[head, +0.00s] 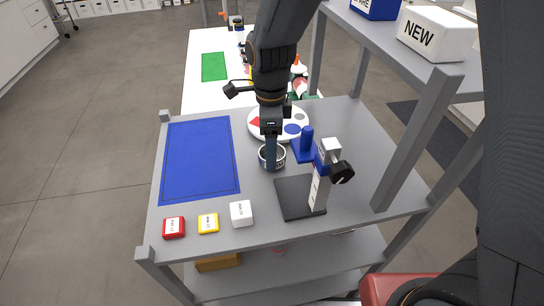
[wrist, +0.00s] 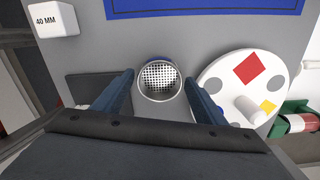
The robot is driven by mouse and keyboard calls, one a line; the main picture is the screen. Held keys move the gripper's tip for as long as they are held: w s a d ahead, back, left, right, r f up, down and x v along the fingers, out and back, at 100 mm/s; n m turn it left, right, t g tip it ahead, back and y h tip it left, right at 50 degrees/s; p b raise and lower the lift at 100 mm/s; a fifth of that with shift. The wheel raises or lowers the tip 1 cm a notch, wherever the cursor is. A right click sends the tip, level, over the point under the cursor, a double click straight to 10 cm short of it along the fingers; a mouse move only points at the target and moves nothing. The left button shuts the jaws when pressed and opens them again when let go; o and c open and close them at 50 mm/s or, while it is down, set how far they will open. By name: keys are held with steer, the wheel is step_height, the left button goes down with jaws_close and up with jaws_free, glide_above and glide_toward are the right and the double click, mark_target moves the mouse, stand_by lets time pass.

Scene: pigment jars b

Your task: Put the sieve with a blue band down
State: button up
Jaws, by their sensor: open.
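The sieve (head: 278,159) is a small round cup with a metal rim on the grey bench top, right of the blue mat (head: 200,158). In the wrist view the sieve (wrist: 159,79) shows its perforated floor from above, with a little blue at its far rim. It appears upright and empty. My gripper (wrist: 160,80) is open, its two dark fingers on either side of the sieve, with a gap visible at the rim. In the head view my gripper (head: 271,147) comes down over the sieve and hides part of it.
A round white palette (head: 255,115) with coloured shapes lies behind the sieve. A stand with a dark base (head: 293,198) and blue parts is at right. Red (head: 174,227), yellow (head: 208,222) and white (head: 241,213) blocks line the front. Shelf posts rise at right. The blue mat is clear.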

steer(key=shift+f, duration=1.15)
steer(key=shift+c, duration=0.2)
steer(key=c, duration=0.9)
steer(key=shift+r, duration=0.1)
